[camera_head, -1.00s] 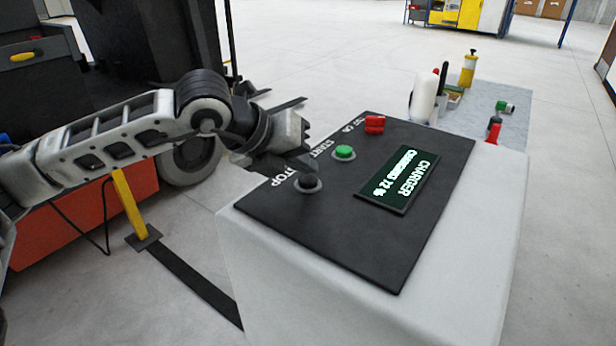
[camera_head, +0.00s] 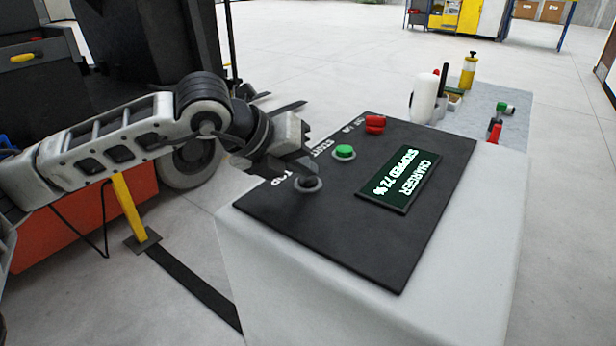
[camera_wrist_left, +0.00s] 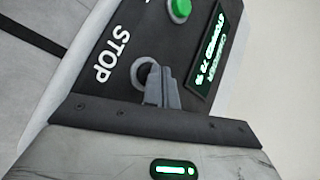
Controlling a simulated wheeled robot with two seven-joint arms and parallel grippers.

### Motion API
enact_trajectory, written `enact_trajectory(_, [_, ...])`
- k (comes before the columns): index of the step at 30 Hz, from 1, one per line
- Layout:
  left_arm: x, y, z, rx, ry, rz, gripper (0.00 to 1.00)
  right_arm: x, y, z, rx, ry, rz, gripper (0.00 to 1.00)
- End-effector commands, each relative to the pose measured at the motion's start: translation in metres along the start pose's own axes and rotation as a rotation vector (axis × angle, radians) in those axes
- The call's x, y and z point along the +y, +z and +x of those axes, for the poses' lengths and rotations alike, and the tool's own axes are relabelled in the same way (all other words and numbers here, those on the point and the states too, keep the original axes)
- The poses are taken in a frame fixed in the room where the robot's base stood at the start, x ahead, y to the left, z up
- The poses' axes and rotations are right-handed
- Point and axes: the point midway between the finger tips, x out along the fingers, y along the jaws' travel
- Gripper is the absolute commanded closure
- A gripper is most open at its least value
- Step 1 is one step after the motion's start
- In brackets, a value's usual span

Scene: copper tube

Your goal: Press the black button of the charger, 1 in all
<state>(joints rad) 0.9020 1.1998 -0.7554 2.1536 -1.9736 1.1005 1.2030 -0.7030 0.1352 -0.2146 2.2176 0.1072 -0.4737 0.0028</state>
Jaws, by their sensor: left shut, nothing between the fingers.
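The charger's black top panel (camera_head: 330,235) carries a black button (camera_head: 308,184) in a grey ring, beside the word STOP. My left gripper (camera_head: 308,172) is shut and empty, its fingertips down at the black button and seeming to touch it. In the left wrist view the shut fingers (camera_wrist_left: 163,95) cover part of the button, and its grey ring (camera_wrist_left: 140,72) shows beside them. The charger's display (camera_head: 398,180) reads "CHARGER STOPPED 72 %". My right gripper is not in view.
A green button (camera_head: 344,152) by START and a red knob (camera_head: 375,123) sit farther along the panel. Behind the charger, a grey surface (camera_head: 490,120) holds a white bottle (camera_head: 423,100), a yellow bottle (camera_head: 468,72) and small items. A yellow post (camera_head: 130,208) stands at left.

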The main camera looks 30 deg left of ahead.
Motion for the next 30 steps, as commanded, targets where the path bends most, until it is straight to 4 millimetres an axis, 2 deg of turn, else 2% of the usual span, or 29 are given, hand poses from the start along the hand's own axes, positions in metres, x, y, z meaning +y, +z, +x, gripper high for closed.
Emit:
enact_trajectory(13, [0.001,-0.002,0.001,0.004,0.001,-0.001,1.00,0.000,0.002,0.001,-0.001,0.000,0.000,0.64])
enact_trajectory(30, [-0.009,0.008,-0.011,0.002,0.001,0.000,1.00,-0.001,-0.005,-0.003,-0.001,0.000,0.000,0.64])
